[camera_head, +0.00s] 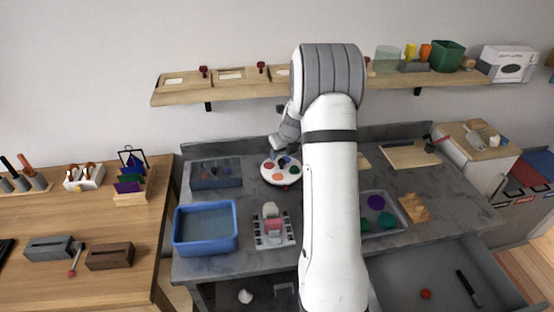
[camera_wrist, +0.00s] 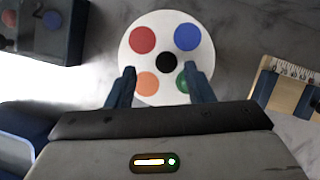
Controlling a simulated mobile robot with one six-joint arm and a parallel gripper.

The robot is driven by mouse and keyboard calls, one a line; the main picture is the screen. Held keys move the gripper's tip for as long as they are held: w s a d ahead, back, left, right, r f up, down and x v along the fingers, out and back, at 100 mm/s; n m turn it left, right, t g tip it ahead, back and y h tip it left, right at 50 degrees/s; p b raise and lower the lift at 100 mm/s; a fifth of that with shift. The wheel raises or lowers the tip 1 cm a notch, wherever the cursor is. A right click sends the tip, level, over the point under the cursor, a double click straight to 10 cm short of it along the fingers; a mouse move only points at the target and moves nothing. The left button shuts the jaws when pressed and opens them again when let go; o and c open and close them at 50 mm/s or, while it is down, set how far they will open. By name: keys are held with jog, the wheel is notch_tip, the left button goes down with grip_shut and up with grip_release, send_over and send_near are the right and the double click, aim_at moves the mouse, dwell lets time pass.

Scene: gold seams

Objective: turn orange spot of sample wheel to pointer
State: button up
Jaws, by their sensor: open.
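The sample wheel (camera_wrist: 165,22) is a white disc with a black hub (camera_wrist: 166,62). It carries a red spot (camera_wrist: 142,40) and a blue spot (camera_wrist: 187,37) on its far half, and an orange spot (camera_wrist: 147,84) and a green spot (camera_wrist: 184,80) on its near half. My gripper (camera_wrist: 160,69) is open, its fingers over the left and right parts of the wheel; the right finger partly covers the green spot. I cannot tell whether they touch it. The wheel (camera_head: 268,178) also shows in the head view beside my arm. I cannot make out the pointer clearly.
A dark box (camera_head: 216,174) stands left of the wheel, and a blue bin (camera_head: 205,229) is nearer the front. A grey rack (camera_head: 273,232) stands in front of the wheel. A wooden shelf (camera_head: 230,87) runs above the counter. An open drawer (camera_head: 440,270) is at right.

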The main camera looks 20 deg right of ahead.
aim_at(281, 160)
jog(key=shift+d+x, duration=0.2)
jog(key=shift+x, duration=0.9)
jog(key=shift+d+x, duration=0.2)
jog(key=shift+x, duration=0.85)
jog(key=shift+s, duration=0.1)
jog(key=shift+c, duration=0.5)
grip_shut()
